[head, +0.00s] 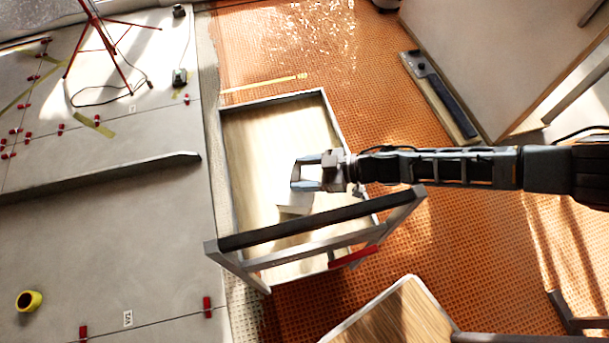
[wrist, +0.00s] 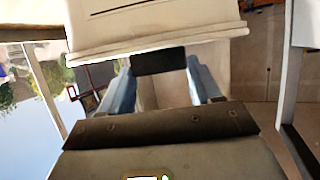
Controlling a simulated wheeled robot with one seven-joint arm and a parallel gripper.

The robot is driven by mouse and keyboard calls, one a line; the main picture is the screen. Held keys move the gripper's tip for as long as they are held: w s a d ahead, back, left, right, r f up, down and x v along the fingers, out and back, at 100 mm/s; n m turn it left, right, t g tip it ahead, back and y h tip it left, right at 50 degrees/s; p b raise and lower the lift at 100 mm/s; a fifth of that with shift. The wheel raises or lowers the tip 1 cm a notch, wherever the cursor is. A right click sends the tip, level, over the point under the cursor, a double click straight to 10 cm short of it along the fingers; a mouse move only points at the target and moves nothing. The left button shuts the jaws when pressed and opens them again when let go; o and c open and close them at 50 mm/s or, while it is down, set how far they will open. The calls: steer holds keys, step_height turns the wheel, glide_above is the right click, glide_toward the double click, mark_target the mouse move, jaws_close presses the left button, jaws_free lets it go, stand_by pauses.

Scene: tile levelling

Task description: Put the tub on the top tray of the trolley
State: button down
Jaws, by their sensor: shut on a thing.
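The white tub (head: 294,201) is under my gripper (head: 304,174), over the wood-coloured top tray (head: 255,135) of the trolley, in the head view. My gripper is shut on the tub. In the wrist view the pale tub (wrist: 160,45), with its ridged rim, fills the top middle, in front of the blue-grey fingers. The gripper hides part of the tub in the head view. I cannot tell whether its base touches the tray. The rest of the tray looks empty.
The trolley's dark handle bar (head: 320,219) rises at the tray's near end, close to the tub. A wooden-topped piece (head: 398,318) stands at the bottom. Grey tiles with a yellow tape roll (head: 29,300) lie left; a long-handled tool (head: 440,95) lies on the orange matting.

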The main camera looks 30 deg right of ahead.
steer(key=shift+f, duration=1.2)
steer(key=shift+c, duration=1)
jaws_free()
steer(key=v, duration=1.2)
steer(key=shift+b, duration=0.3)
